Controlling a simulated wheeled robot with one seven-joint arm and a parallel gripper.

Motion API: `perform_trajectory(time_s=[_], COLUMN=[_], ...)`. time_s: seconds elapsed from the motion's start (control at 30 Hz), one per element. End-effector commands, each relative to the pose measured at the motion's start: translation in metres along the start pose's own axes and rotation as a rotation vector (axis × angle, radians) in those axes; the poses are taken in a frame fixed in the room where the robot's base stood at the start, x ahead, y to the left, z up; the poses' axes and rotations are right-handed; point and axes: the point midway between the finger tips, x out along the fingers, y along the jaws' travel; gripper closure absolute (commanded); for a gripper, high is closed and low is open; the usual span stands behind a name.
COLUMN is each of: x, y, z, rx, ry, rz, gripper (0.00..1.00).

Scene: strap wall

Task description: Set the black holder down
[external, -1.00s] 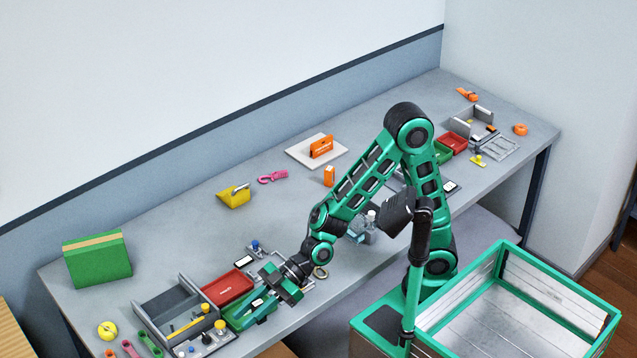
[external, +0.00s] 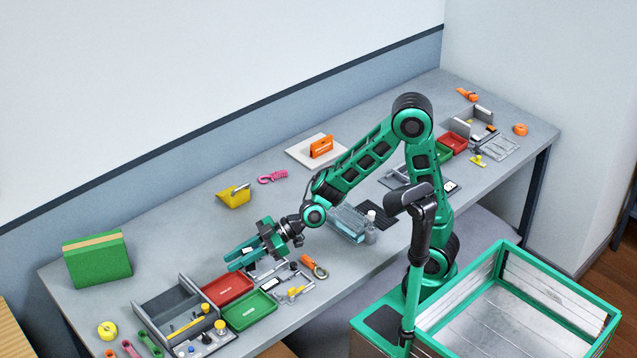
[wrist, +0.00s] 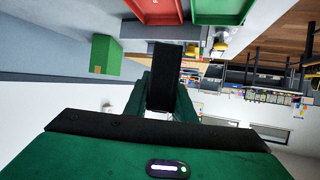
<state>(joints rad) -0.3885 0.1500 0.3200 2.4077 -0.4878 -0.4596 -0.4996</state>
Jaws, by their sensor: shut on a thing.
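My gripper (external: 240,257) is raised above the table, over the far side of the red tray area and pointing left. In the wrist view its two green fingers are closed on the black holder (wrist: 164,68), a dark upright block between them. The holder is held clear of the table. In the external view I cannot clearly tell the holder apart from the gripper's dark parts.
A red tray (external: 229,289) and a green tray (external: 249,311) lie below. A grey divided bin (external: 168,303) stands left of them, and a green box (external: 97,259) farther left. A yellow scoop (external: 233,196) lies behind. The table between the green box and scoop is clear.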

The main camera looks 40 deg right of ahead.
Motion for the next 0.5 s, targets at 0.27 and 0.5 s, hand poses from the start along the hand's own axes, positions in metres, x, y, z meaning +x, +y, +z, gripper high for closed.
perform_trajectory(time_s=[0.27,0.5], x=[-0.041,-0.087], y=[0.1,0.174], z=[0.017,0.036], rx=[0.06,0.108], ry=[0.001,0.005], rz=[0.142,0.258], gripper=[1.0,1.0])
